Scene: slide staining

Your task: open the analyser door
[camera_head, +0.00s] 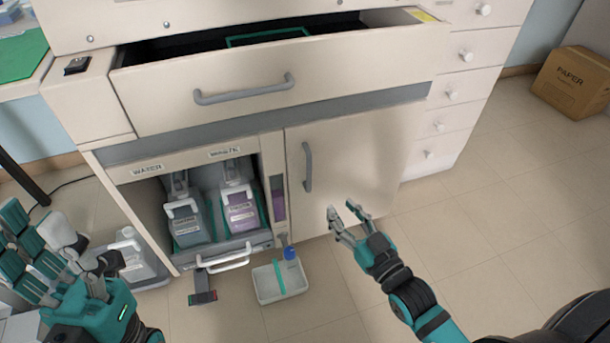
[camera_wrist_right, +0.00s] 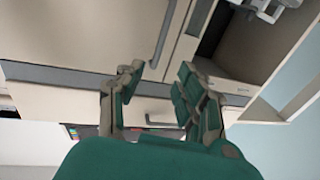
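The analyser door (camera_head: 375,140) is a cream panel on the right of the cabinet front and looks shut. Its upright grey handle (camera_head: 307,167) is near its left edge; a grey bar handle also shows in the right wrist view (camera_wrist_right: 164,35). My right gripper (camera_head: 342,208) is open and empty, in front of the door's lower part, below and right of the handle. In the right wrist view its fingers (camera_wrist_right: 158,75) are apart with nothing between them. My left gripper (camera_head: 50,225) is at the lower left, fingers spread, away from the door.
Above the door, a wide drawer (camera_head: 330,78) stands partly out. Left of the door, an open bay holds two labelled containers (camera_head: 240,207). A white tray (camera_head: 265,287) lies on the floor below. A cardboard box (camera_head: 575,82) is far right; the floor on the right is clear.

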